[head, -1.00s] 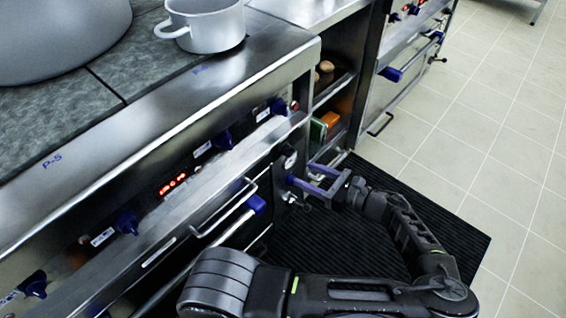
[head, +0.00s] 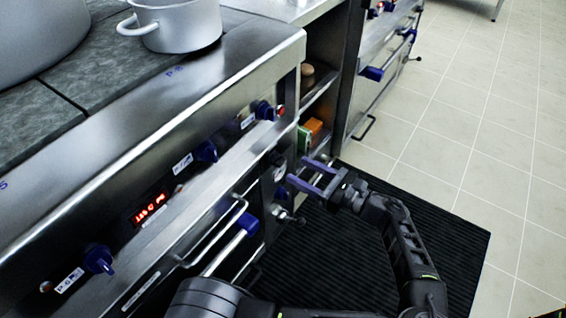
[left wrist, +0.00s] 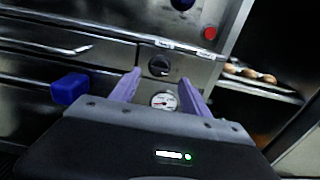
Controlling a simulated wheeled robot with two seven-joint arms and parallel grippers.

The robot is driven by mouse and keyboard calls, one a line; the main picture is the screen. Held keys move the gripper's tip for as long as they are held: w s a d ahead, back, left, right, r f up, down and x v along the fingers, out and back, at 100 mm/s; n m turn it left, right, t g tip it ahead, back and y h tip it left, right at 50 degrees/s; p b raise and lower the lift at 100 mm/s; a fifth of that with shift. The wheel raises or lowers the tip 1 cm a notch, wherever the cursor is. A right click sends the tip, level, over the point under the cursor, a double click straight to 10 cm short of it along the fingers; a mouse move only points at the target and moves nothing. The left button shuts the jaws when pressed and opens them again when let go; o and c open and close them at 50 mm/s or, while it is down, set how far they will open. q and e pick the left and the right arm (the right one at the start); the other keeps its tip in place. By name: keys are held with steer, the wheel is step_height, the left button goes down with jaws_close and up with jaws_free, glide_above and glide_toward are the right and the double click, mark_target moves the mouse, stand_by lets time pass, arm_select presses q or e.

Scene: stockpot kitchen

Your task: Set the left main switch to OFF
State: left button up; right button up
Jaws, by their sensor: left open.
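The main switch looks to be the black rotary knob (left wrist: 159,66) on the steel front panel, above a round white gauge (left wrist: 164,101) in the left wrist view. In the head view this knob (head: 279,173) is small, and its set position cannot be read. My left gripper (head: 299,171) is open and empty, with purple fingers pointing at the panel close to the knob. In the left wrist view the gripper's fingers (left wrist: 161,80) stand on either side of the knob and gauge. Contact with the knob cannot be made out. My right gripper is not in view.
A blue-ended handle (head: 248,223) juts from the oven front left of the gripper. Blue burner knobs (head: 206,151) and a red button (head: 280,112) sit higher. Open shelves (head: 318,88) lie just right of the panel. The black mat (head: 400,225) and tiled floor are free.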

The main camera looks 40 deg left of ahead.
mark_target(284, 162)
arm_select(q)
steer(key=a+b, duration=0.1)
steer(key=a, duration=0.5)
steer(key=shift+s+a, duration=0.1)
steer(key=shift+a, duration=0.1)
jaws_close()
stand_by(0.4)
